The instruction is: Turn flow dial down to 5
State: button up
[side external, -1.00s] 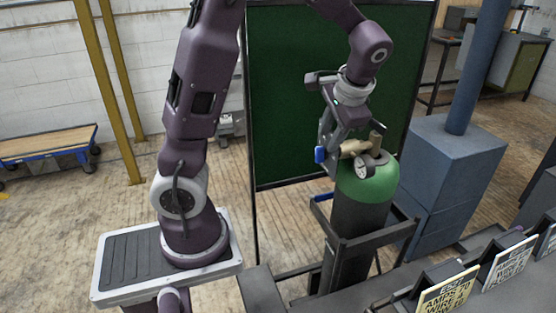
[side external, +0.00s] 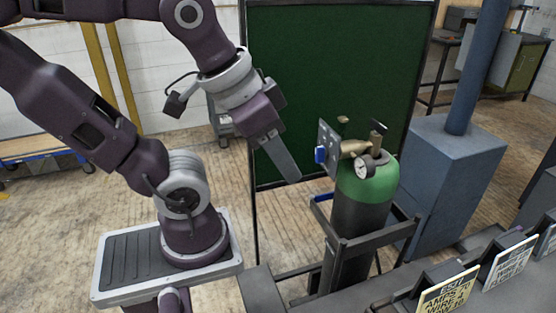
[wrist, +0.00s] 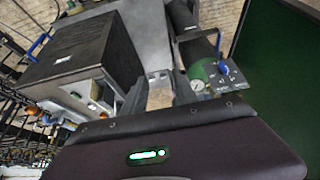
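A grey panel (side external: 328,140) with a blue knob (side external: 320,155) stands beside the valve of the green-topped gas cylinder (side external: 368,185). A round gauge (side external: 362,169) is on the valve. In the wrist view the panel (wrist: 235,80) shows at right with the blue knob (wrist: 224,68) and small pale marks too small to read. The gauge (wrist: 197,85) is next to it. Which part is the flow dial and its setting I cannot read. My gripper (side external: 288,176) is left of the panel, apart from it. In the wrist view its fingers (wrist: 160,85) are spread and empty.
A frame (side external: 345,243) holds the cylinder. A green screen (side external: 320,60) stands behind. A dark box-shaped machine (wrist: 85,55) is at left in the wrist view.

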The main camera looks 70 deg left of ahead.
jog(key=shift+s+d+f, duration=0.15)
jog(key=shift+s+d, duration=0.1)
jog(key=shift+s, duration=0.2)
jog(key=g+h, duration=0.1)
jog(key=g, duration=0.4)
send_over(320, 147)
jog(key=f, duration=0.6)
jog(key=shift+a+f, duration=0.2)
jog(key=shift+a, duration=0.2)
jog(key=shift+h, duration=0.3)
jog(key=f, duration=0.6)
jog(key=shift+d+f, duration=0.3)
jog(key=shift+d, duration=0.05)
jog(key=shift+f, duration=0.25)
grip_shut()
